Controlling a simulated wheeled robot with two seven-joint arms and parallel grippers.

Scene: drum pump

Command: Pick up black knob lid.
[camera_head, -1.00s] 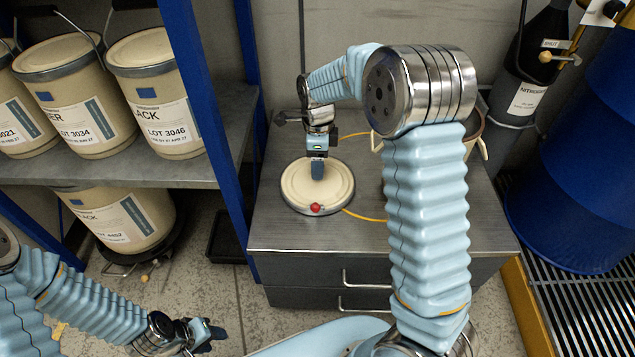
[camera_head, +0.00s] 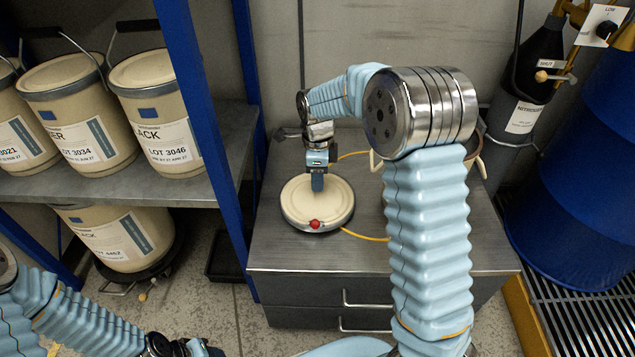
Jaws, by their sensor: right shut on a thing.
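The lid (camera_head: 335,210) is a round cream disc with a grey metal rim and a small red part at its front edge. It is above or on the grey cabinet top; I cannot tell whether there is a gap beneath it. My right gripper (camera_head: 317,184) points down at the middle of the lid and is shut on it. The gripper hides the knob, so its colour does not show. My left gripper (camera_head: 207,349) is low at the bottom edge, far from the lid and partly cut off; its jaw opening is unclear.
The grey cabinet (camera_head: 290,258) has drawers in front. A pot (camera_head: 481,149) is mostly hidden behind my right arm. A yellow cable (camera_head: 372,238) lies by the lid. A blue-post shelf (camera_head: 215,160) with several cream buckets stands left; a blue drum (camera_head: 575,190) stands right.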

